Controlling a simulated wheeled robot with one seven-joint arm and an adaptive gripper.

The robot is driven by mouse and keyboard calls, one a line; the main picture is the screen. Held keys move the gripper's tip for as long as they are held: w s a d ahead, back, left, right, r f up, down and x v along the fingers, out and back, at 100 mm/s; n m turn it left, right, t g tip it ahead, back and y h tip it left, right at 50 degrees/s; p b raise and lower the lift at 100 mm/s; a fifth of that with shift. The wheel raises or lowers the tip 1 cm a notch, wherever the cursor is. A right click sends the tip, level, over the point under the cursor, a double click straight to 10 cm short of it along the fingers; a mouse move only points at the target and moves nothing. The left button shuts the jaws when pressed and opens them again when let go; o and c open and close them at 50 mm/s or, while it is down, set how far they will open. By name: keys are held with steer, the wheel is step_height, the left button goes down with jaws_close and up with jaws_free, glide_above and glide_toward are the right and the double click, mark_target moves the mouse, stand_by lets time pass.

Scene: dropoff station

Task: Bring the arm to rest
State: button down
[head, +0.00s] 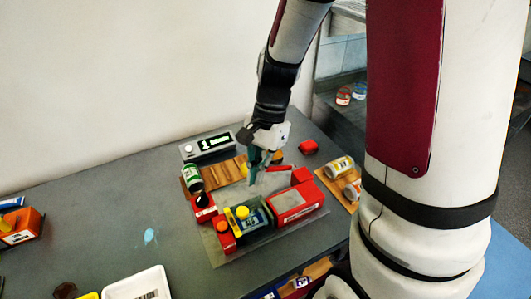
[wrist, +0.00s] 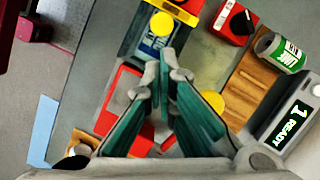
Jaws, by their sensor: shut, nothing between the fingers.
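My gripper (head: 256,178) hangs at the end of my bent arm, over the grey mat with the station parts. In the wrist view the green-sided fingers of my gripper (wrist: 168,65) come together at their tips with nothing between them. Below the fingers lie a red box (wrist: 125,85) and a unit with a yellow round cap (wrist: 162,23). In the head view this yellow cap (head: 242,212) is in front of the gripper. A yellow disc (wrist: 211,101) shows beside the fingers, partly hidden by them. Whether the fingertips touch anything is not clear.
A display box (wrist: 292,122) reads "1 READY". The table's left middle is mostly clear.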

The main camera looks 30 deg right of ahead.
steer(key=v, duration=0.5)
steer(key=shift+d+r, duration=0.1)
steer(key=shift+r, duration=0.25)
steer(key=shift+r, duration=0.1)
steer(key=s+a+r+n+t+h, duration=0.1)
steer(key=s+r+n+t+h, duration=0.2)
steer(key=s+r+n+t, duration=0.4)
steer(key=s+r+n, duration=0.5)
steer(key=r, duration=0.1)
steer(key=shift+r+n, duration=0.25)
steer(key=shift+n, duration=0.05)
